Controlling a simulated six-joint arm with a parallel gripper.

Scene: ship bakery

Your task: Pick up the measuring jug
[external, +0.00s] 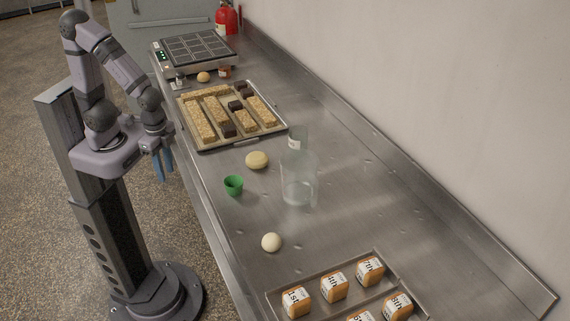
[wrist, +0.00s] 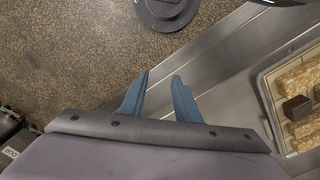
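The measuring jug (external: 298,182) is a clear, see-through vessel standing upright on the steel counter, right of the middle in the external view. It is not in the wrist view.
A green cup (external: 233,185), a yellowish ball (external: 257,160) and a pale ball (external: 271,242) lie near the jug. A tray of bars (external: 238,141) is behind. A tray of numbered blocks (external: 285,312) is in front. The counter right of the jug is clear.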

